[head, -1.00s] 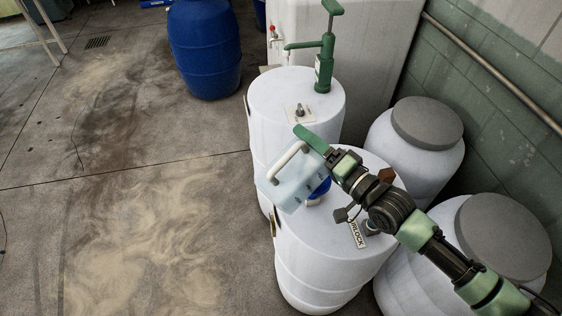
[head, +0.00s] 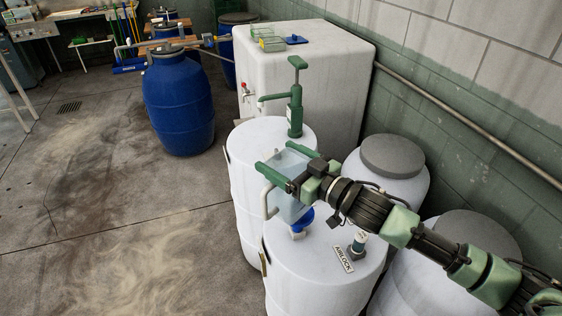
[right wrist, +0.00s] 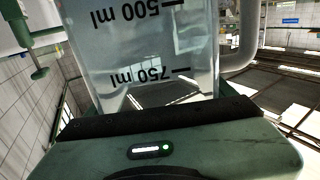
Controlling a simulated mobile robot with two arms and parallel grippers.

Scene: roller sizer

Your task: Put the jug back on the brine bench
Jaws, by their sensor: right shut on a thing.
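The jug (head: 291,203) is a clear, pale-blue measuring vessel with a white handle on its left side in the head view. My right gripper (head: 277,158) is shut on it, its green fingers on either side, and holds it over the white drums. In the right wrist view the jug (right wrist: 140,55) fills the middle, its 500 ml and 750 ml marks upside down. Its level of contents is unclear. Which surface is the brine bench I cannot tell; a bench with items (head: 32,28) stands at the far left back. My left gripper is not in view.
A white drum (head: 332,280) with a blue-topped fitting (head: 303,222) and an airlock lies below the jug. A green hand pump (head: 295,112) stands on the drum behind. A large white tank (head: 310,75) and blue barrel (head: 180,105) stand behind. Floor at left is clear.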

